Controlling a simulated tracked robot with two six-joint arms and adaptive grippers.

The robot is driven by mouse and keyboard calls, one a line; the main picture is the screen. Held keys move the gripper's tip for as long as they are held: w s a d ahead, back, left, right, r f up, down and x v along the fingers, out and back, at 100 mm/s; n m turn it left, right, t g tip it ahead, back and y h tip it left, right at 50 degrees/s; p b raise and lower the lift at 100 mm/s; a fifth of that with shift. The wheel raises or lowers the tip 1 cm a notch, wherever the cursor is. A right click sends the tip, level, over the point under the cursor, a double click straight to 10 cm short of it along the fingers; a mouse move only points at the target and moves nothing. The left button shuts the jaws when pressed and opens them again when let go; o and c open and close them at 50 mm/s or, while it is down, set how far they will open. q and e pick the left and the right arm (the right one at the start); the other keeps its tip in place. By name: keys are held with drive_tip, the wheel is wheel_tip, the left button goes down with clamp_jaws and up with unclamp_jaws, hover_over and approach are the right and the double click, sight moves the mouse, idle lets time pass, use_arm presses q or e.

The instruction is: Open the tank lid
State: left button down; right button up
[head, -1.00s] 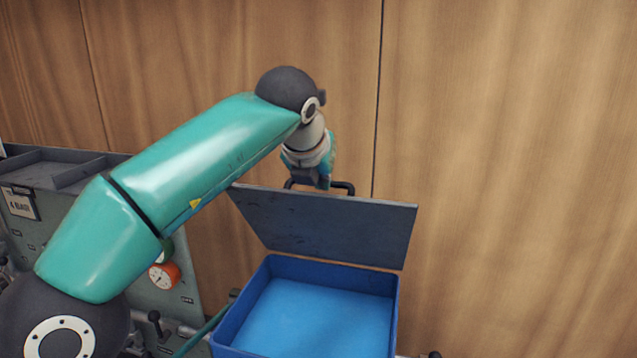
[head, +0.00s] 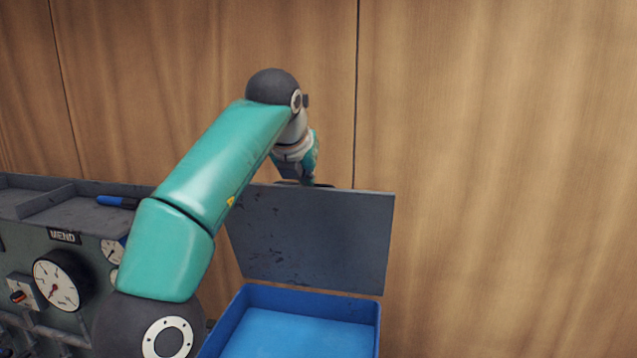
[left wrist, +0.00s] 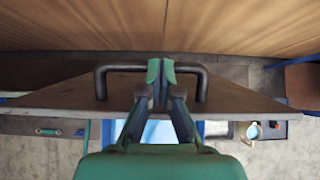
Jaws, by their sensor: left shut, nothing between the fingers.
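The dark grey tank lid (head: 310,240) stands raised and near upright behind the blue tank (head: 305,300), whose light blue inside shows. My right gripper is not in view.
A grey-green panel (head: 90,258) with dials stands at the left. A blue marker (head: 115,201) lies on its top. A wooden wall (head: 500,180) rises close behind the lid. The area right of the tank looks clear.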

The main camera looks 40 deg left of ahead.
use_arm(q)
drive_tip(key=shift+s+a, duration=0.1)
drive_tip(key=shift+a, duration=0.1)
drive_tip(key=v, duration=0.7)
drive_tip(key=shift+s+d, duration=0.1)
drive_tip(key=shift+d, duration=0.05)
